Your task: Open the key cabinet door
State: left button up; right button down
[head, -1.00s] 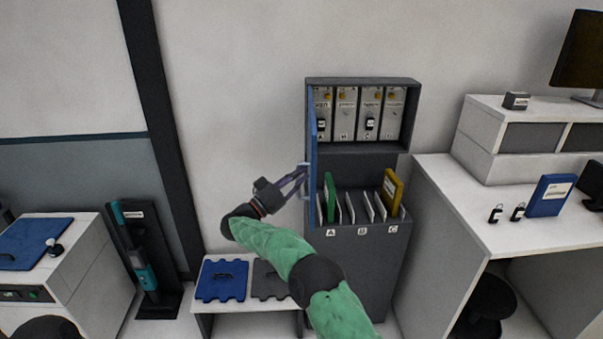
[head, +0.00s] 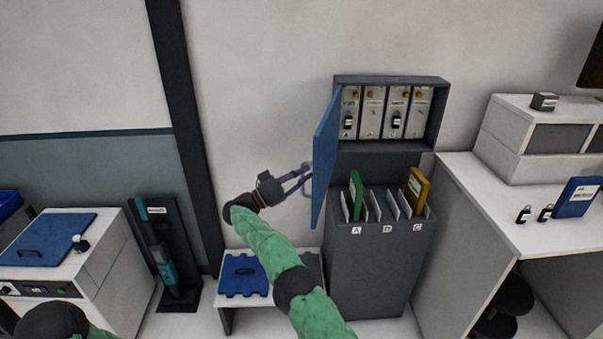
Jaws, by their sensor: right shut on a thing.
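The key cabinet (head: 390,82) is a dark grey wall box with its front open. Its blue door (head: 326,160) stands swung out on the left side, seen at a steep angle. The fingertips are partly hard to make out against the handle. My left gripper is out of view; only a dark part of my left arm shows at the lower left.
Below the cabinet a grey filing stand (head: 375,265) holds a green folder (head: 356,194) and a yellow folder (head: 418,190) in slots. A low white bench with a blue plate (head: 243,274) stands left of it. A white desk (head: 500,205) is at right. The wall left of the door is clear.

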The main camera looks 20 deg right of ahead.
jog(key=shift+w+r+m, duration=0.15)
jog(key=shift+r+m, duration=0.15)
jog(key=shift+r, duration=0.6)
jog(key=c, duration=1.1)
grip_release()
jog(key=shift+c, duration=0.2)
jog(key=shift+f, duration=0.3)
jog(key=shift+f, duration=0.15)
